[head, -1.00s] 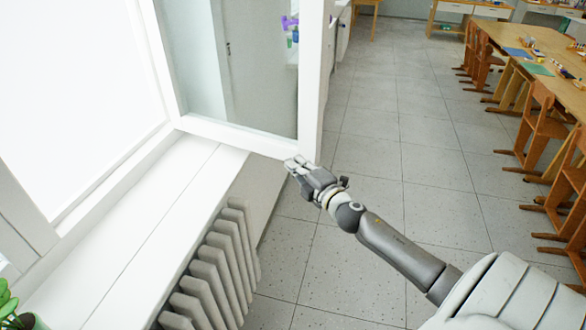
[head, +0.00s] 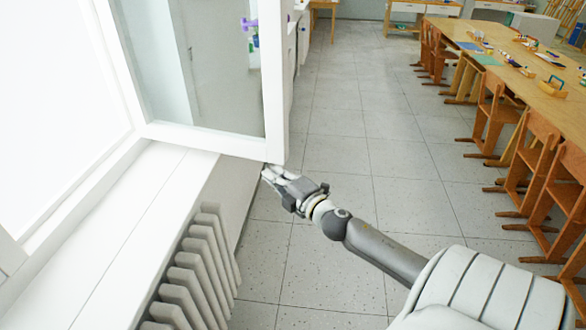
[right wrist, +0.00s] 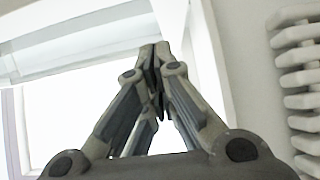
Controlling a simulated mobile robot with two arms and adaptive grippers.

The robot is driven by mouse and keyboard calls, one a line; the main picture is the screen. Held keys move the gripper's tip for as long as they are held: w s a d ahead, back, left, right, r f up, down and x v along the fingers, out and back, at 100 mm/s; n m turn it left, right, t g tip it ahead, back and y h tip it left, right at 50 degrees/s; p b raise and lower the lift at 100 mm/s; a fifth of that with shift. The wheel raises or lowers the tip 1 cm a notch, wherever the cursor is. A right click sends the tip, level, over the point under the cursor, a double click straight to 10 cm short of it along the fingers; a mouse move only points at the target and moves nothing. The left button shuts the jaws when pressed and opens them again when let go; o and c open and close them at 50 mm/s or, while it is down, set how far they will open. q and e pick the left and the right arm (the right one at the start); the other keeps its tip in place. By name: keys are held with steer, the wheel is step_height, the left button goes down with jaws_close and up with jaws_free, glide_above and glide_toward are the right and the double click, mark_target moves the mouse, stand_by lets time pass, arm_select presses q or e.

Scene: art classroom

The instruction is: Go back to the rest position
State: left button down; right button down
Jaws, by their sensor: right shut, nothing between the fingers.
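My right gripper (head: 272,174) is stretched out at the lower edge of the open window sash, near its free corner. In the right wrist view its fingers (right wrist: 155,55) are closed together with nothing between them. The white window sash (head: 274,90) stands open into the room. In the head view the fingertips appear at or just under the sash corner; I cannot tell whether they touch it. My left gripper is not in view.
A white sill (head: 130,215) and a radiator (head: 195,265) lie along the left wall. A long wooden table (head: 540,75) with several wooden chairs (head: 535,165) stands on the right. The tiled floor (head: 345,150) between is clear.

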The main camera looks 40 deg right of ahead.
steer(key=s, duration=0.4)
steer(key=s+b, duration=0.1)
steer(key=s, duration=0.1)
steer(key=shift+d+r, duration=0.25)
steer(key=shift+d, duration=0.05)
